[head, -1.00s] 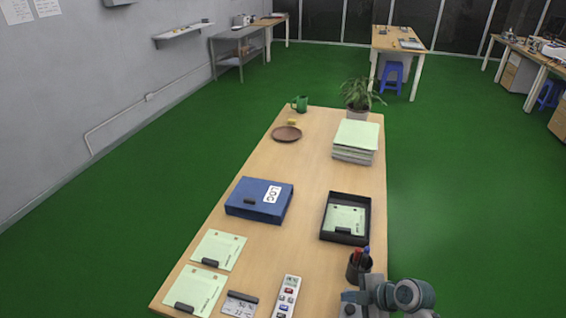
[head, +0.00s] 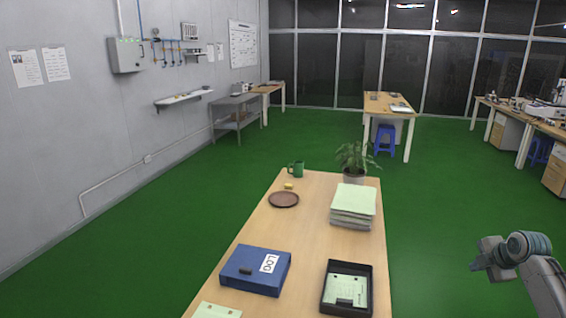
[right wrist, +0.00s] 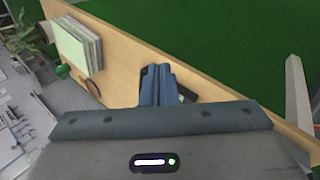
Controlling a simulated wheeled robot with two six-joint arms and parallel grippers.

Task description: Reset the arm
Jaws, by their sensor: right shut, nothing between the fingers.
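My right arm comes in at the lower right of the head view. Its gripper (head: 476,267) hangs over the green floor, to the right of the wooden table and clear of it. In the right wrist view the two blue-grey fingers (right wrist: 157,84) lie together, shut with nothing between them. The table and a paper stack show beyond them. My left arm and gripper are not in view.
The wooden table (head: 303,229) bears a blue binder box (head: 250,278), a black tray (head: 328,302), a paper stack (head: 352,213), a brown plate (head: 284,200), a green mug (head: 297,169) and a potted plant (head: 354,160). Floor right of the table is free.

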